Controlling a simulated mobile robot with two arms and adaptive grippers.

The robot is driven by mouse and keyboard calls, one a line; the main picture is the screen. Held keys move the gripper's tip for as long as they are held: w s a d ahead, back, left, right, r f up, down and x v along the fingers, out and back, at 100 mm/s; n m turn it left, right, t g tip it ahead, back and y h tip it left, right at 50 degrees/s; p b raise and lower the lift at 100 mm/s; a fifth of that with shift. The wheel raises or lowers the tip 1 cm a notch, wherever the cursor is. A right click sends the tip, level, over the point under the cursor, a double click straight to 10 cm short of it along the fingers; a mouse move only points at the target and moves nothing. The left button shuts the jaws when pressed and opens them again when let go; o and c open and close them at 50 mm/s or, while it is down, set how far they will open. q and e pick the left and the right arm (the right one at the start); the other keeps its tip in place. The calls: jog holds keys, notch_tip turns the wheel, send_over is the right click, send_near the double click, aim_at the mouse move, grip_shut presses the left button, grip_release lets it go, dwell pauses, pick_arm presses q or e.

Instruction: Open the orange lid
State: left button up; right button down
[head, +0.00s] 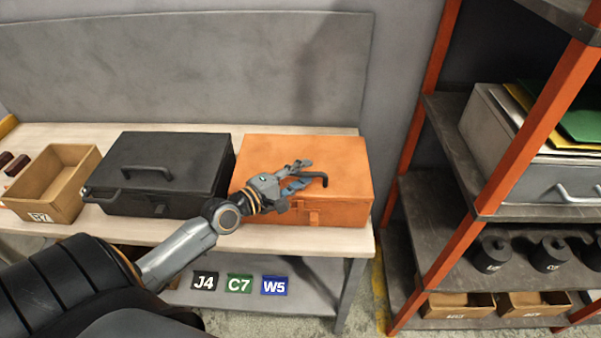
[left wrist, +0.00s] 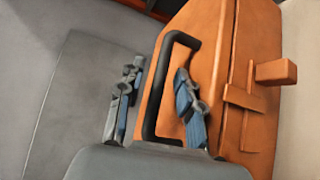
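The orange lid (head: 265,148) lies shut on the orange box (head: 345,212), which stands at the right end of the workbench. A black handle (head: 316,177) is on top of the lid; it also shows in the left wrist view (left wrist: 154,95). My left gripper (head: 301,173) is at the handle, over the lid. In the left wrist view its two fingers are apart, one on each side of the handle's long bar, with gaps visible. The arm hides part of the box's left side. An orange latch (head: 314,217) is on the front. My right gripper is not in view.
A black case (head: 170,145) stands left of the orange box. A cardboard bin (head: 62,175) is farther left. A shelf rack with red posts (head: 465,240) stands on the right. A grey panel (head: 200,65) rises behind the bench (head: 358,243).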

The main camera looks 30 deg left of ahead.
pick_arm(q)
grip_shut()
